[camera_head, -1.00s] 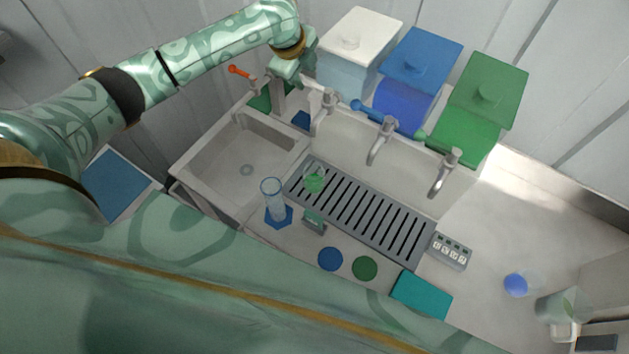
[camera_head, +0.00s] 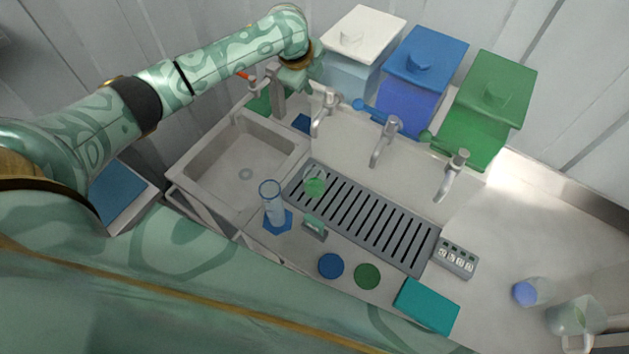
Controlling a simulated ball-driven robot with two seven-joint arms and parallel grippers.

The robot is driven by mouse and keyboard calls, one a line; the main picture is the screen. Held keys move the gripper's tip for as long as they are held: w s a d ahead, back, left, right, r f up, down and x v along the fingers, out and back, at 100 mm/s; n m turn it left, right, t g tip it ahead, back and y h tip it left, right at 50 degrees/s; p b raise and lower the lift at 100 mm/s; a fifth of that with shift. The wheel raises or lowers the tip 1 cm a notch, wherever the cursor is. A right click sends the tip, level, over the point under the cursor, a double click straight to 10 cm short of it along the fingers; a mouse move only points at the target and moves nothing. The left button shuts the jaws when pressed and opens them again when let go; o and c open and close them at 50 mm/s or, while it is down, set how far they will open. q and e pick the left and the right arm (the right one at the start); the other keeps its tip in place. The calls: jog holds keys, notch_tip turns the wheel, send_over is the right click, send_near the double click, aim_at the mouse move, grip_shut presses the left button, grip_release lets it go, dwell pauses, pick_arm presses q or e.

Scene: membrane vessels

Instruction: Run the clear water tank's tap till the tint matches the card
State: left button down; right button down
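The clear water tank (camera_head: 348,75), pale with a white lid, stands at the back, left of the blue and green tanks. Its metal tap (camera_head: 325,104) points down toward the grate. My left gripper (camera_head: 300,80) is beside this tap at its upper left, and the tap's lever is not visible behind it. The fingers are too small and covered to read. A small glass with green liquid (camera_head: 315,187) stands on the slotted drip grate (camera_head: 405,255), toward its left end. A small green card in a stand (camera_head: 314,228) is in front of the grate. My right gripper is out of view.
A sink (camera_head: 205,165) lies at left. A clear cylinder (camera_head: 270,200) with a blue foot stands near the grate. Blue (camera_head: 386,140) and green (camera_head: 455,175) tank taps, a teal block (camera_head: 427,306), a labelled box (camera_head: 457,257) and a pitcher (camera_head: 574,318) lie rightward.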

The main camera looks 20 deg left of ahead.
pick_arm(q)
jog(key=shift+s+r+p, duration=0.1)
jog(key=shift+r+p, duration=0.05)
jog(key=shift+p, duration=0.3)
jog(key=s+n+y+p, duration=0.1)
jog(key=n+p, duration=0.1)
jog(key=n, duration=0.1)
jog(key=s+n+y+p, duration=0.1)
jog(key=n+p, duration=0.1)
jog(key=s+d+n+y+p, duration=0.1)
jog(key=n+p, duration=0.2)
jog(key=shift+s+n+g, duration=0.3)
jog(key=shift+g, duration=0.1)
dwell(6.3)
